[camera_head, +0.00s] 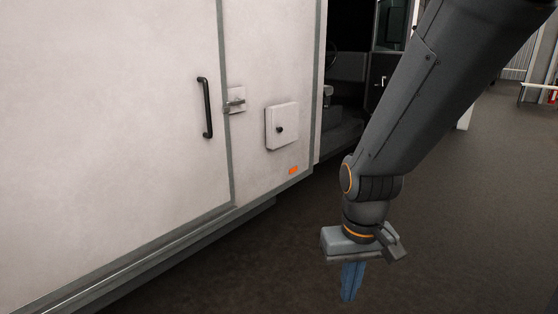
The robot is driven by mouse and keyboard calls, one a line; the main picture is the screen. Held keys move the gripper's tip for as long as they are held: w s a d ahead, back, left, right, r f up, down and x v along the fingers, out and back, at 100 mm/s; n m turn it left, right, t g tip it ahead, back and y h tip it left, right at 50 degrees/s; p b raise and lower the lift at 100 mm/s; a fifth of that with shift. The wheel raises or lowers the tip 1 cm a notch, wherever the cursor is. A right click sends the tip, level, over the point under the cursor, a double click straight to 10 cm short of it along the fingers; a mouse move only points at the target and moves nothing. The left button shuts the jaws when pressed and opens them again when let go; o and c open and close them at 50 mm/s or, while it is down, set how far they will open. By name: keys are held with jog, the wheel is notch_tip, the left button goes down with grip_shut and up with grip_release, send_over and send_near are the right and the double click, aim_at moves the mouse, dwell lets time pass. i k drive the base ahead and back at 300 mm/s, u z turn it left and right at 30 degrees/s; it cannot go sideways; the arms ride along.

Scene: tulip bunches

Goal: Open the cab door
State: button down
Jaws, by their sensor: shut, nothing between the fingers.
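The cab (345,95) shows at the top middle, past the front end of the white box body. Its near side looks open, with a dark interior, a steering wheel (331,55) and a seat visible. A dark panel with a window and a small light handle (380,82) stands at the right of this opening. I cannot tell whether it is the near cab door swung open or the far side of the cab. My arm hides its right part. My gripper (351,285) points down over the floor, right of the truck, with its blue fingers shut and empty, touching nothing.
The white truck body (120,120) fills the left, with a black grab handle (206,108), a latch (235,101) and a small hatch (281,127). A lower sill (150,255) runs along it. Dark floor (470,220) is clear at the right. A bench (538,86) stands far right.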

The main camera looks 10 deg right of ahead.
aim_at(380, 64)
jog(key=z, duration=0.25)
jog(key=i, duration=2.2)
jog(key=z, duration=1.15)
jog(key=i, duration=1.8)
jog(key=z, duration=0.65)
